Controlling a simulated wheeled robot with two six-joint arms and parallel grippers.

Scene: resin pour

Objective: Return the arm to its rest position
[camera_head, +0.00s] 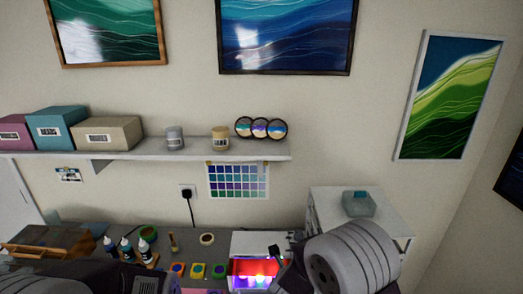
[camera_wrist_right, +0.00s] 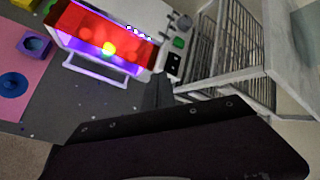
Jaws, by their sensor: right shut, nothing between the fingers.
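My right arm (camera_head: 350,262) comes in from the bottom right of the head view, in front of the curing lamp and the white rack. In the right wrist view my right gripper (camera_wrist_right: 158,92) is shut and empty. Its narrow fingertips appear just below the lamp's right front corner; I cannot tell whether they touch it. A dark part of my left arm (camera_head: 90,282) crosses the bottom left of the head view, and its gripper is out of the picture.
The lit curing lamp (camera_head: 258,243) stands on the grey bench, with a wire-sided rack (camera_wrist_right: 225,45) at its right. Small bottles (camera_head: 127,249) and colour pots (camera_head: 197,270) stand to the left. A wall shelf (camera_head: 200,155) with boxes and jars is above. A pink mat (camera_wrist_right: 25,75) lies left of the lamp.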

